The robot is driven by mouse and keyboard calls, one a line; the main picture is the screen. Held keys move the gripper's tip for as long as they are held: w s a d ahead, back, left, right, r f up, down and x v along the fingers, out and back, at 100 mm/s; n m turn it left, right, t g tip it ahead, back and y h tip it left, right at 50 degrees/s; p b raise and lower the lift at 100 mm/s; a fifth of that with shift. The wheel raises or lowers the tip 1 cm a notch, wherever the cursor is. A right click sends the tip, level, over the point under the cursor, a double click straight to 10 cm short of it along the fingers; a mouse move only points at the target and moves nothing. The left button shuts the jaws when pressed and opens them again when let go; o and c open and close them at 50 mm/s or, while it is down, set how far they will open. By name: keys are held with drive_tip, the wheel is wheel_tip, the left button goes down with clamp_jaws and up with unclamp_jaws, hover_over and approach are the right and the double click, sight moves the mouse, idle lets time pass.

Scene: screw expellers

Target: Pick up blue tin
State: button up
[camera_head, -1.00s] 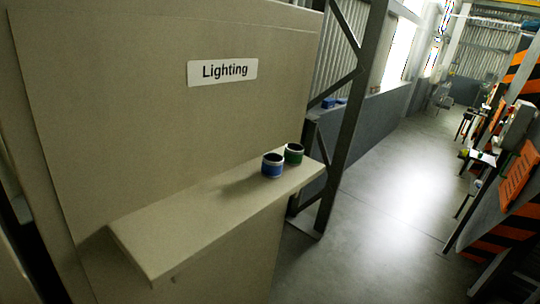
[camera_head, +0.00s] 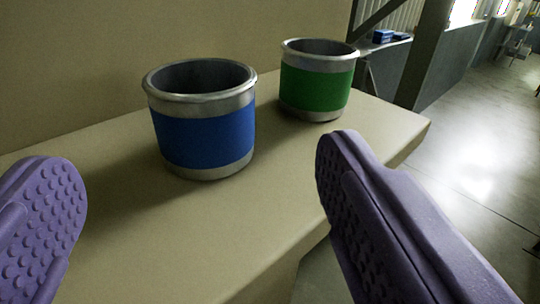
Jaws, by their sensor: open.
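The blue tin (camera_head: 206,138) is a short metal cup with a blue band and an open top. It stands upright on the beige shelf (camera_head: 150,250). My gripper (camera_head: 205,195) shows as two purple padded fingers, one at the lower left and one at the lower right. The fingers are wide apart with nothing between them. The blue tin stands just beyond the fingertips, roughly between them and a little left of the right finger. Neither finger appears to touch it.
A green-banded tin (camera_head: 316,88) stands upright to the right of and behind the blue tin, with a small gap between them. The wall panel (camera_head: 100,60) rises behind the shelf. The shelf's right end and front edge drop to open floor (camera_head: 480,150).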

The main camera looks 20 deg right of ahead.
sight(199, 106)
drive_tip(key=shift+s+r, duration=0.1)
drive_tip(key=shift+s, duration=0.15)
drive_tip(key=shift+w+d, duration=0.1)
drive_tip(key=shift+w, duration=0.15)
drive_tip(key=b+x, duration=0.1)
drive_tip(key=x, duration=0.5)
drive_tip(key=shift+w+r+b, duration=0.1)
drive_tip(key=shift+w+b, duration=0.3)
drive_tip(key=c, duration=1.2)
drive_tip(key=shift+o, duration=0.2)
drive_tip(key=shift+r, duration=0.1)
